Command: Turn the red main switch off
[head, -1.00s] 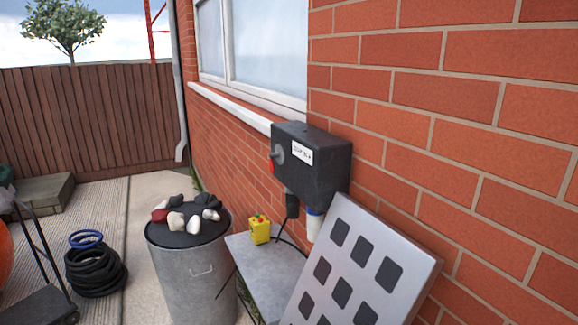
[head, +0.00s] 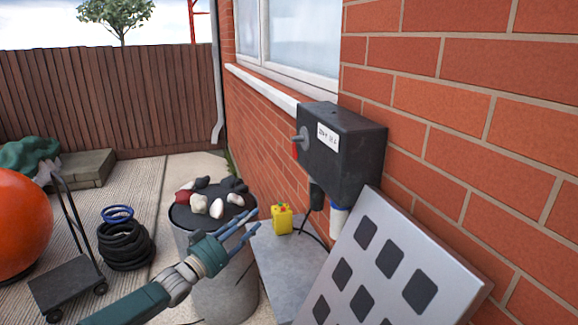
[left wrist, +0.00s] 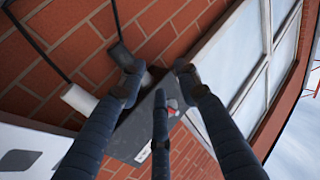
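A dark grey switch box (head: 350,152) with a white label is mounted on the brick wall. On its left side is a grey knob, and the red switch (head: 295,150) shows as a small red strip seen edge-on. In the left wrist view the box (left wrist: 130,143) lies behind the fingers, with a bit of the red switch (left wrist: 172,107) visible between them. My left gripper (head: 252,228) is open and empty, over the bin, lower than the box and to its left. It touches neither box nor switch. The switch's exact position is hard to tell. My right gripper is out of view.
A metal bin (head: 225,285) with stones on its lid stands below my left gripper. A yellow control box (head: 282,218) sits on a grey slab (head: 285,262). A white panel with dark squares (head: 395,270) leans at the wall. A hand truck (head: 68,285) stands left.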

